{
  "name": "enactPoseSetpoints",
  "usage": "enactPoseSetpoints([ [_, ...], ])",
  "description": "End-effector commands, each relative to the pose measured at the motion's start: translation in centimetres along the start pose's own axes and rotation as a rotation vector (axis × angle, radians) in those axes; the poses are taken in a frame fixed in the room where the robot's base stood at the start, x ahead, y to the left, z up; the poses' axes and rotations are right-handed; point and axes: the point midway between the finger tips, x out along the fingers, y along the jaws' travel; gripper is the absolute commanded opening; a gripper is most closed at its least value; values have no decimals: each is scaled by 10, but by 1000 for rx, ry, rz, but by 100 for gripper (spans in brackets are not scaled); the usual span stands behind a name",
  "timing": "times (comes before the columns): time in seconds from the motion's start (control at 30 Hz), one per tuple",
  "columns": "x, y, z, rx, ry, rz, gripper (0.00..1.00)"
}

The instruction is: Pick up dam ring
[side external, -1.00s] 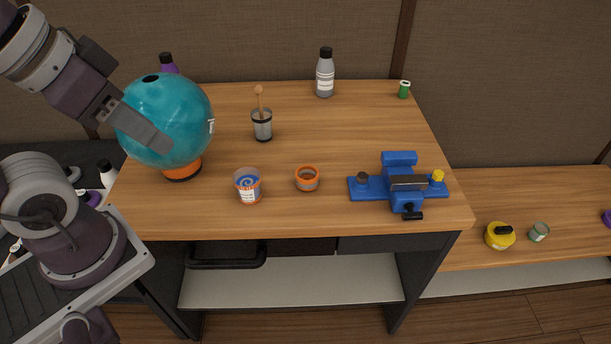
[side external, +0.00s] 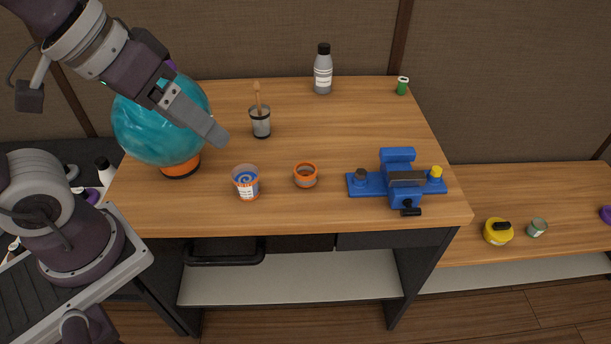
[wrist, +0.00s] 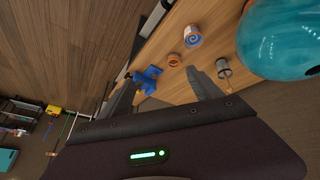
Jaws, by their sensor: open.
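A small orange-rimmed ring (side external: 305,175), which looks like the dam ring, stands on the wooden table right of an orange-and-white tub. It also shows in the wrist view (wrist: 175,60), beyond and between my fingertips. My gripper (side external: 216,134) is open and empty, in front of the teal ball, above and left of the ring and apart from it. In the wrist view, both fingers of my gripper (wrist: 162,82) show spread apart. The ball (side external: 150,125) rests on an orange-and-black base (side external: 181,168).
The tub (side external: 246,183) stands just left of the ring. A blue vise (side external: 397,181) is to its right. A mesh cup with a wooden stick (side external: 261,122) and a grey bottle (side external: 323,70) stand behind. Table between ring and vise is clear.

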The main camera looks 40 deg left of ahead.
Motion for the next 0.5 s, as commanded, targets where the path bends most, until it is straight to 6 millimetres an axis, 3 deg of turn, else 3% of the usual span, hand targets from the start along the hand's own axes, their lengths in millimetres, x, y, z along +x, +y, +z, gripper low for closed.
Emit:
enactPoseSetpoints([
  [0.1, 69, 37, -34, -159, -30, 68, 74],
  [0.23, 159, 53, -48, -338, 10, -4, 74],
  [0.3, 206, 47, -44, -394, 73, -91, 74],
  [0.4, 261, 27, -33, -399, 222, -231, 74],
  [0.5, 290, 4, -28, -325, 412, -334, 74],
])
